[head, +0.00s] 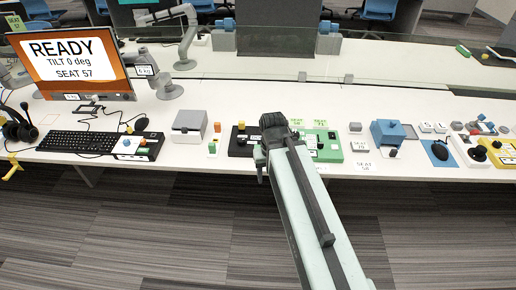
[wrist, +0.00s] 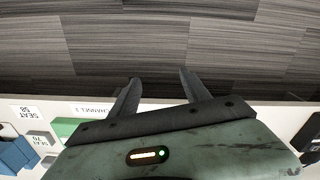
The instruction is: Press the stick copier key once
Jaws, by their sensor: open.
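No device in view carries a readable label naming the stick copier, so I cannot tell which key is its. Candidates in the head view are a black-and-white box (head: 138,146) with coloured caps and a black unit (head: 241,140) with a yellow cap, beside my gripper. My gripper (head: 263,172) is at the desk's front edge, in front of the black unit and a green box (head: 322,146). In the wrist view its two fingers (wrist: 159,77) are spread apart with nothing between them, pointing toward the floor. My gripper and arm hide part of the desk there.
A monitor (head: 72,62) reads "READY, TILT 0 deg, SEAT 57". A keyboard (head: 78,142), a grey box (head: 188,124) and a blue block (head: 387,133) stand on the white desk (head: 60,161). Carpeted floor (head: 130,220) in front is clear.

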